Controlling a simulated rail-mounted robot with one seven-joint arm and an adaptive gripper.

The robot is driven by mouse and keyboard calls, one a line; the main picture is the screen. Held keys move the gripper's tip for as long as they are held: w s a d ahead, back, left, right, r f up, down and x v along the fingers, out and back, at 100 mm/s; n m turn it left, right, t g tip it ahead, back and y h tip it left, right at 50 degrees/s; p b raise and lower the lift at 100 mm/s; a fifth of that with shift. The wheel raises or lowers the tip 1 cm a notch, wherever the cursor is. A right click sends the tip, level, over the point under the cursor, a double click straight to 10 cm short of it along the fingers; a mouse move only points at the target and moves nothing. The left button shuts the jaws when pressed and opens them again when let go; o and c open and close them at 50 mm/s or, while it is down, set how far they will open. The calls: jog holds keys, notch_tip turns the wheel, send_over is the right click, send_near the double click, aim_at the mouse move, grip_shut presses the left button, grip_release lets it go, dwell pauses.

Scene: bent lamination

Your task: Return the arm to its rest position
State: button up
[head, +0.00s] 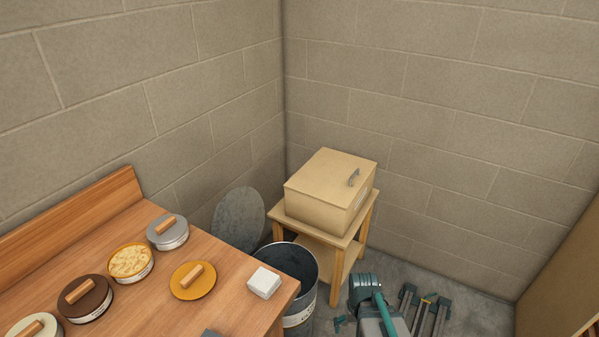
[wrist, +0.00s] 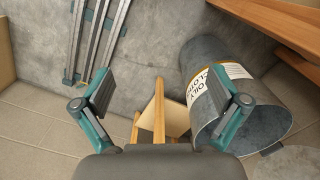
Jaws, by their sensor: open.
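In the wrist view my gripper (wrist: 160,92) is open, its two grey-and-teal fingers spread wide with nothing between them. It is above the floor area, with the wooden stand's legs (wrist: 158,120) showing beyond the gap. The grey metal bin (wrist: 245,120) with its white label shows behind and beside the right finger. In the head view a grey and teal part of my arm (head: 372,305) shows at the bottom, right of the bin (head: 308,315).
The wooden bench (head: 225,315) holds lidded tins, an open tin (head: 130,262) and a white block (head: 264,282). A wooden box (head: 325,190) sits on the stand (head: 338,290) in the corner. Long clamps (head: 427,312) are at the lower right. A round grey lid (head: 238,217) leans behind the bench.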

jog(key=s+f+g, duration=0.3)
jog(key=s+f, duration=0.5)
jog(key=s, duration=0.5)
jog(key=s+f+g, duration=0.3)
jog(key=s+f, duration=0.4)
jog(key=s, duration=0.7)
jog(key=shift+f, duration=0.4)
